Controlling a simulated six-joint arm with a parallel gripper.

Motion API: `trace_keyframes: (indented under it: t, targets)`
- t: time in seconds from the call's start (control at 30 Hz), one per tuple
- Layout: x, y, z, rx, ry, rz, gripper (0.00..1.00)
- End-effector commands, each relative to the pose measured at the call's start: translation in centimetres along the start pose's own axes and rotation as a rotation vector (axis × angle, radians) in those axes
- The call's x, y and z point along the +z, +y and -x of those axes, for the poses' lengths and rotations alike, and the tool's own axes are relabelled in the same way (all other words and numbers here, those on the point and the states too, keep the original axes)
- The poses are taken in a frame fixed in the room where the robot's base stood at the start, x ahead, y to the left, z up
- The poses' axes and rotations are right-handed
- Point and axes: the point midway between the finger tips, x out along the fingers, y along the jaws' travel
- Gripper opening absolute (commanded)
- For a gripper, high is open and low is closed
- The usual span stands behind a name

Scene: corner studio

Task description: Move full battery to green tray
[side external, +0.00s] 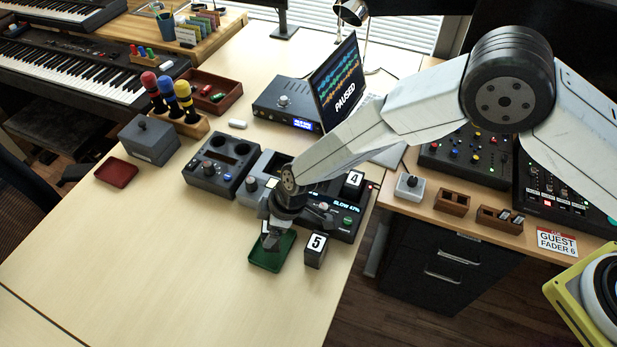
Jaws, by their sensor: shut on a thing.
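A green tray (262,263) lies on the pale desk near the front, left of a dark block marked 5. My gripper (270,241) points down over the back part of this tray, close to it. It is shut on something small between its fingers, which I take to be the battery. The held thing is mostly hidden by the fingers and too small to read any charge mark. I cannot tell whether it touches the tray. A small white cylinder (237,124), possibly another battery, lies farther back on the desk. A dark red tray (117,172) lies at the left and looks empty.
The block marked 5 (316,250) stands right beside the green tray. A control unit with a lit screen (345,212) is behind it, and a dark two-well unit (221,165) is to the left. A grey box (149,139) stands farther left. The front left desk is clear.

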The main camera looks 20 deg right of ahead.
Motion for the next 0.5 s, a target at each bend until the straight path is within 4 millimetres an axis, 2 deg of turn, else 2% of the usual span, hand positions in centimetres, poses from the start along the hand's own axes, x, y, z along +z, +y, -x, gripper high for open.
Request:
trace_keyframes:
  t: [0.17,0.5]
  targets:
    - [-0.1,0.1,-0.3,0.001,0.001,0.001,0.06]
    - [0.8,0.3,-3.2,0.001,0.001,-0.001,0.06]
